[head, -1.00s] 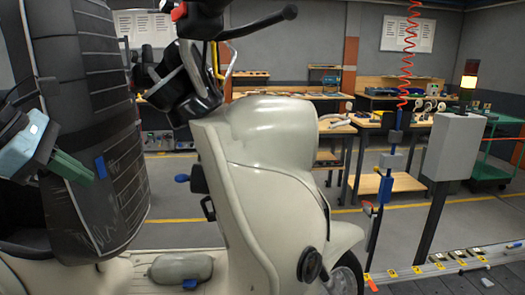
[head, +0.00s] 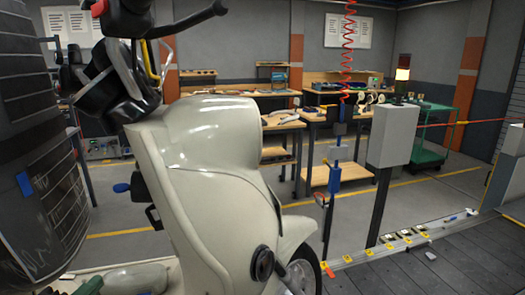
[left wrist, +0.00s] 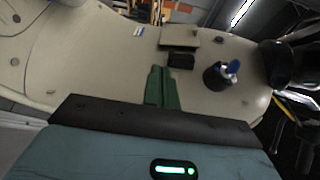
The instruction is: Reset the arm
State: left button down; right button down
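My left gripper has a teal body and dark green fingers. In the head view only a green tip (head: 89,286) shows at the bottom left edge, in front of the scooter's floor area. In the left wrist view the two green fingers (left wrist: 161,88) lie together, shut, with nothing seen between them. Behind them is the cream scooter body (left wrist: 110,65), with a blue-tipped dark knob (left wrist: 222,74). I cannot tell how far the fingertips are from it. My right gripper is in neither view.
The cream scooter (head: 215,190) fills the left and middle, close by, with its handlebar (head: 185,20) above. A dark ribbed column (head: 40,170) stands at the left. A grey box on a post (head: 393,135) and the conveyor edge (head: 400,240) are at the right.

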pick_arm(q)
jog(key=s+f+n+g+y, duration=0.55)
jog(key=s+f+n, duration=0.65)
jog(key=f, duration=0.5)
jog(key=s+d+f+n+g+h, duration=0.1)
jog(key=s+d+f+n+g, duration=0.2)
jog(key=s, duration=0.4)
jog(key=s+d+f+n+g+h, duration=0.1)
jog(key=s+d+f+n+g, duration=0.1)
jog(key=s+d+g, duration=0.3)
jog(key=s+d+f+n+g, duration=0.2)
jog(key=s+d+f, duration=0.15)
jog(key=s, duration=0.45)
jog(key=w+d+f+t+h, duration=0.2)
jog(key=w+f+t, duration=0.4)
jog(key=f, duration=0.3)
jog(key=shift+w+d+t, duration=0.15)
jog(key=shift+d+t, duration=0.2)
jog(key=shift+t, duration=0.3)
